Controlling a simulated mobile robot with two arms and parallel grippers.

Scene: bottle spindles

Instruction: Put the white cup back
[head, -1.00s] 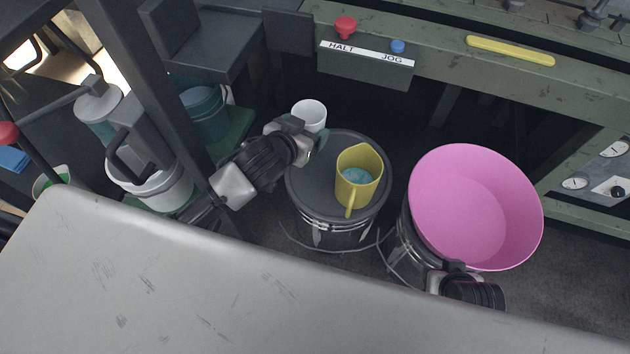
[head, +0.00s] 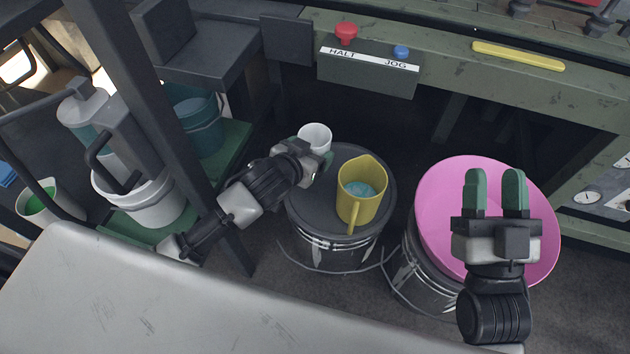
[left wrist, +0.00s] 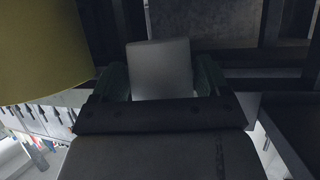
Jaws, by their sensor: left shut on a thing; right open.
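The white cup (head: 315,136) is at the back left edge of the round dark drum lid (head: 310,212) in the head view. My left gripper (head: 310,160) is shut on it. In the left wrist view the cup (left wrist: 160,66) sits between the green fingers. I cannot tell whether its base touches the lid.
A yellow jug (head: 362,200) with bluish contents stands on the lid just right of my left gripper; it fills the upper left of the wrist view (left wrist: 40,45). A dark post (head: 150,120) stands left. A green machine panel (head: 370,72) is behind.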

